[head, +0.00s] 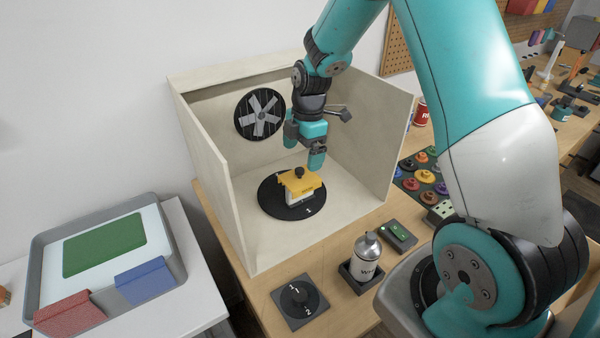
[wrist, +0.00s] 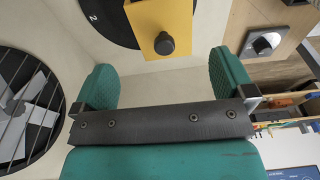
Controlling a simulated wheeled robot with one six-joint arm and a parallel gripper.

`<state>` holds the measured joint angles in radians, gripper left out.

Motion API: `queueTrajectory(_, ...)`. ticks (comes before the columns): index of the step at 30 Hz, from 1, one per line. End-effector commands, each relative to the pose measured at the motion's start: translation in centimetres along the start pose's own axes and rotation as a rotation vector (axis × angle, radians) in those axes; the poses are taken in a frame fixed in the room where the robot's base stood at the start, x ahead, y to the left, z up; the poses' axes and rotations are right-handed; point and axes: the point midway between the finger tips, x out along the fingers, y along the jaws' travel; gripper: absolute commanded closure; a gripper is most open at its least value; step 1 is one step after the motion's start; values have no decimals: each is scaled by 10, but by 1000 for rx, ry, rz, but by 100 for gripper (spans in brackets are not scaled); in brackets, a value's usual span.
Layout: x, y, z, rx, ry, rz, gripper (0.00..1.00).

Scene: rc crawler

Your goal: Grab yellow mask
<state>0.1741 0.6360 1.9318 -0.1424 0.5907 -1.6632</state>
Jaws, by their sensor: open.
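The yellow mask (head: 307,187) has a black knob on top and sits over a white block on a round black turntable (head: 272,205) inside an open-fronted box. My gripper (head: 304,150) is open and empty, above and slightly behind the mask. In the wrist view the yellow mask (wrist: 150,17) and its knob show at the top, beyond the gap between my open green fingers (wrist: 163,80). The turntable (wrist: 97,22) also shows there, marked 2. Nothing is between the fingers.
The box walls (head: 208,155) enclose the turntable at left, back and right, with a fan (head: 260,114) at the back. A tray (head: 170,240) lies left.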

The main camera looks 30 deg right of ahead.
Motion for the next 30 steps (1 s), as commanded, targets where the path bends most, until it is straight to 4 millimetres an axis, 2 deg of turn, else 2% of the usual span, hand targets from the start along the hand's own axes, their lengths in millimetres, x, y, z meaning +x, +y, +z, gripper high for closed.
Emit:
queueTrajectory(3, 14, 0, 0, 0, 1, -2, 0)
queueTrajectory(11, 33, -3, -1, 0, 1, -5, 0)
queueTrajectory(18, 66, -5, -1, -1, 1, -1, 0)
queueTrajectory(27, 74, -4, -1, 0, 1, 2, 0)
queueTrajectory(29, 74, -4, -1, 0, 1, 2, 12)
queueTrajectory(30, 74, -4, -1, 0, 1, 2, 21)
